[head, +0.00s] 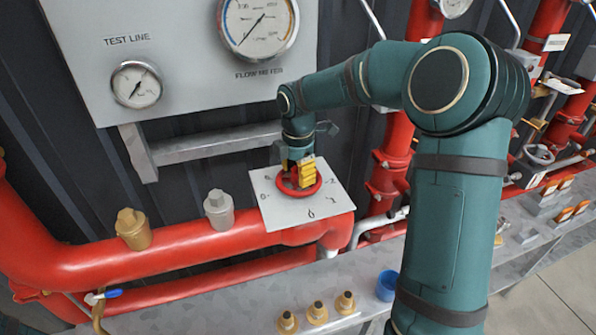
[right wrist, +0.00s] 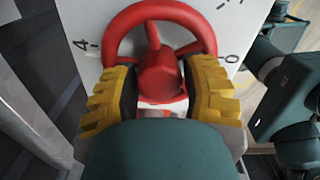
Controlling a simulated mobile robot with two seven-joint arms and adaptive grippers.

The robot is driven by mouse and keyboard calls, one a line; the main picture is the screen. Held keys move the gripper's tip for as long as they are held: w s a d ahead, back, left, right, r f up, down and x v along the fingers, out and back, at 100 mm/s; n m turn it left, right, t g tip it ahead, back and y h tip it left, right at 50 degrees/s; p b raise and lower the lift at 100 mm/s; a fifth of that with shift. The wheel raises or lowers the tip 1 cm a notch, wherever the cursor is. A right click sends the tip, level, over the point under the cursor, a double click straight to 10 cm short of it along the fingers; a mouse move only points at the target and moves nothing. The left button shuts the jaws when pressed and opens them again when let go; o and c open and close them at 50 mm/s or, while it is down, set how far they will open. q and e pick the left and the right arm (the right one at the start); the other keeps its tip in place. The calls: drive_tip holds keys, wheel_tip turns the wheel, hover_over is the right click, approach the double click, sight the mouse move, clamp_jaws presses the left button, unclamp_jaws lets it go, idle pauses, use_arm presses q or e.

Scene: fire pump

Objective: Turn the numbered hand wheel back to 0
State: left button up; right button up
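The red hand wheel (head: 312,189) sits on a tilted white plate (head: 276,211) with numbers around it, above the red pipe. In the right wrist view the wheel (right wrist: 160,12) shows its rim, spokes and hub, with a 4 to its left and what looks like a 0 to its right. My right gripper (head: 296,173) is at the wheel from above. Its yellow fingers (right wrist: 160,85) stand on either side of the red hub, apart and very close to it; firm contact cannot be made out. They hide part of the rim. My left gripper is out of view.
A grey panel with a test line gauge (head: 137,85) and a flow meter (head: 258,22) stands behind. Brass (head: 133,229) and silver (head: 219,208) fittings rise from the red pipe (head: 60,250). Several brass pieces and a blue cup (head: 387,285) stand on the bench below.

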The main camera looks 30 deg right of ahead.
clamp_jaws()
drive_tip(key=m, duration=0.3)
drive_tip(key=shift+m, duration=0.3)
drive_tip(key=m, duration=0.4)
drive_tip(key=shift+a+p, duration=0.1)
drive_tip(key=shift+p, duration=0.2)
drive_tip(key=m, duration=0.8)
drive_tip(key=shift+p, duration=0.3)
